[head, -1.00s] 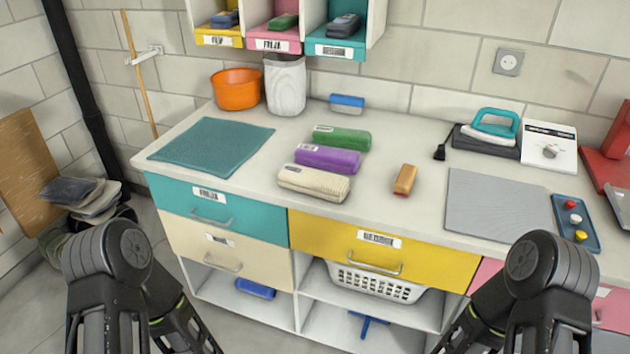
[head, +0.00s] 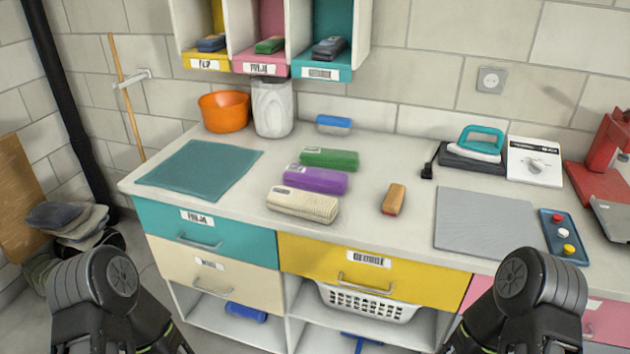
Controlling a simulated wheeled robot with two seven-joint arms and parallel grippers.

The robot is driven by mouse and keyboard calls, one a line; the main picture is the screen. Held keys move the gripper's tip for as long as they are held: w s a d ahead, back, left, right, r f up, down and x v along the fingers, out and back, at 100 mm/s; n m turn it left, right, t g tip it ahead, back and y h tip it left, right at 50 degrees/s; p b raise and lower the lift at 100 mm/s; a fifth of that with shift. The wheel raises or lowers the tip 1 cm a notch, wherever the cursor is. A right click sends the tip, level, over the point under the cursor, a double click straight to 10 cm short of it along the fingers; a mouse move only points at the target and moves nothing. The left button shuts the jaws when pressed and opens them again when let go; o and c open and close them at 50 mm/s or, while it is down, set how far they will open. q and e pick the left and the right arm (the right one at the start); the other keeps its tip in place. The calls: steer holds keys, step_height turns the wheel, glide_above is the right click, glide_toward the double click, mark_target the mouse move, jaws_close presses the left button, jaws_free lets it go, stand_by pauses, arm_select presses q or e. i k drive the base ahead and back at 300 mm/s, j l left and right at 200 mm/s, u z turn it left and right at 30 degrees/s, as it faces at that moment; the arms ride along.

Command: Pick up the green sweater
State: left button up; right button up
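The green sweater (head: 330,159) is a rolled or folded green bundle with a small label at its left end. It lies on the white countertop, behind a purple bundle (head: 316,179) and a cream knitted bundle (head: 303,203). My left arm comes in at the bottom left and my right arm at the bottom right. Both are in front of the counter, well away from the sweater. The fingers of both grippers are out of the picture below.
A teal mat (head: 199,170), an orange bowl (head: 224,112) and a grey-white bin (head: 272,108) stand left of the bundles. A brush (head: 394,199), a grey mat (head: 486,221) and an iron (head: 474,148) lie to the right. Cubbies (head: 321,73) hang above. Bare counter lies around the brush.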

mark_target(333, 159)
steer(key=j, duration=0.55)
steer(key=i+j+z, duration=0.1)
steer(key=j+z, duration=0.25)
steer(key=z, duration=0.85)
